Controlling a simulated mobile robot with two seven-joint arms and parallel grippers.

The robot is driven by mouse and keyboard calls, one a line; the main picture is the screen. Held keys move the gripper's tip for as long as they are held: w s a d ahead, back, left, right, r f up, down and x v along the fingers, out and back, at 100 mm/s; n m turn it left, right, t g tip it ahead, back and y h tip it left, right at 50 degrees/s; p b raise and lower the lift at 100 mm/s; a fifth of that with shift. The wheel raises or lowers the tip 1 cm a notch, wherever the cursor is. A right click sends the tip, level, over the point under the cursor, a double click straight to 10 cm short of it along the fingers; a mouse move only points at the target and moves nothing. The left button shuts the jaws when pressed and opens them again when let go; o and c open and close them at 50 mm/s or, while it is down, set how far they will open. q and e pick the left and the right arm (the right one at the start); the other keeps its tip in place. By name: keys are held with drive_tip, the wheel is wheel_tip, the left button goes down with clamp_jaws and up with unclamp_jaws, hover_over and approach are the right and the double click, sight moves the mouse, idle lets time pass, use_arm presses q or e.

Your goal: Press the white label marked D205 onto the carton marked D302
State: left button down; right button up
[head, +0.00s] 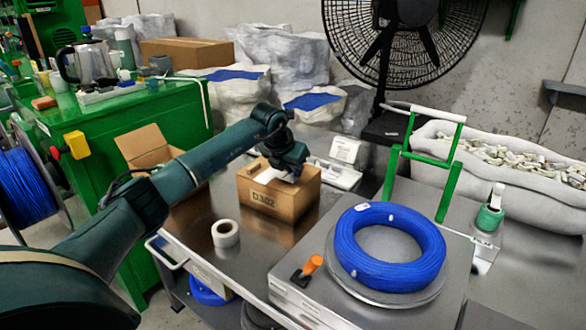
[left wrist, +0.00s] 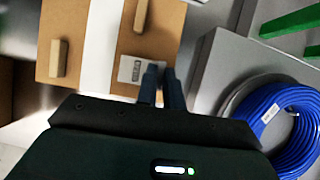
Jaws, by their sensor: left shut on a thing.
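The brown carton marked D302 (head: 270,203) stands closed on the metal table. My left gripper (head: 286,173) is over its top, pointing down. In the left wrist view the carton's top (left wrist: 83,35) has a pale strip across it and small tan blocks. My left gripper (left wrist: 163,85) has its dark fingers close together, shut on a white label (left wrist: 133,70) with dark print, too small to read. The label lies over the carton's top; I cannot tell whether it touches. In the head view a white patch (head: 268,174) shows beside the gripper. My right gripper is out of view.
A white tape roll (head: 225,234) stands in front of the carton. A blue cable coil (head: 388,270) lies to the right, beside an orange-handled tool (head: 312,264) and a green frame (head: 448,192). An open carton (head: 146,143) is at the left; white boxes (head: 345,151) stand behind.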

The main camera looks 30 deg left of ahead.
use_arm(q)
drive_tip(key=shift+f, duration=0.8)
idle(1.0)
drive_tip(key=c, duration=1.3)
unclamp_jaws()
drive_tip(key=shift+r, duration=0.1)
drive_tip(key=shift+r+p, duration=2.55)
drive_tip(key=shift+r, duration=0.9)
